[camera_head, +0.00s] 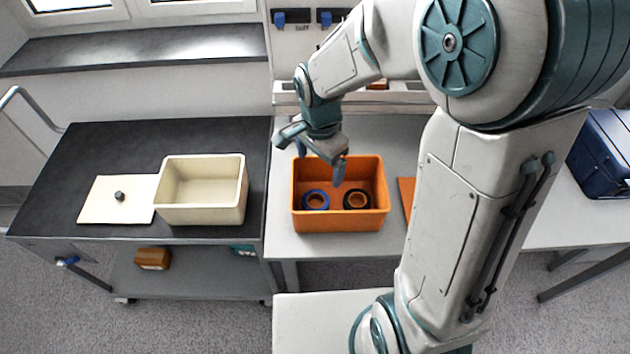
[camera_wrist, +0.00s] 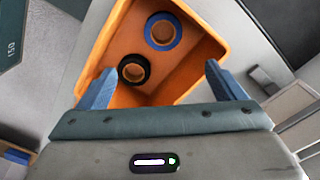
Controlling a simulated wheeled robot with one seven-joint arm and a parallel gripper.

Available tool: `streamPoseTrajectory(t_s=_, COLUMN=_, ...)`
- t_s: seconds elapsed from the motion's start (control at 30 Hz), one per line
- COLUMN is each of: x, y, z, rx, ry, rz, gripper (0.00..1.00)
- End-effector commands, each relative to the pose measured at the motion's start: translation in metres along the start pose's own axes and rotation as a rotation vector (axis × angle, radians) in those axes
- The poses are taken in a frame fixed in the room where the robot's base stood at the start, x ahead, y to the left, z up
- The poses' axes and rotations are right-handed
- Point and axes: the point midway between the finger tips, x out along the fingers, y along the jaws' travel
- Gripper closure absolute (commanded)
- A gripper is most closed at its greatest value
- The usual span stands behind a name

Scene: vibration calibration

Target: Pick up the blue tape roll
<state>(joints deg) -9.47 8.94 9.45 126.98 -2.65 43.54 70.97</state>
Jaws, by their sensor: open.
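The blue tape roll (camera_head: 315,200) lies flat in an orange bin (camera_head: 338,220), at the left side of its floor in the head view. In the wrist view the blue tape roll (camera_wrist: 162,31) is at the far end of the bin (camera_wrist: 190,82). A black tape roll (camera_head: 356,199) lies to its right; it is also in the wrist view (camera_wrist: 134,69), nearer my gripper. My gripper (camera_head: 320,168) is open and empty above the bin. Its two blue fingers (camera_wrist: 163,84) show on either side of the bin in the wrist view.
A cream bin (camera_head: 202,212) and its loose lid (camera_head: 117,200) are on the dark cart (camera_head: 100,150) at left. An orange panel (camera_head: 407,195) lies right of the orange bin, partly behind my arm. A dark blue case (camera_head: 603,153) stands far right.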

Motion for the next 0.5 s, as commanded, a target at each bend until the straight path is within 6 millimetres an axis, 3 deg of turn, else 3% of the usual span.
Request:
streamPoseTrajectory(t_s=0.17, x=0.010, y=-0.009, z=0.005, rx=0.053, ry=-0.011, rz=0.012, gripper=0.11)
streamPoseTrajectory(t_s=0.5, x=0.069, y=-0.007, z=0.005, rx=0.056, ry=-0.013, rz=0.014, gripper=0.11)
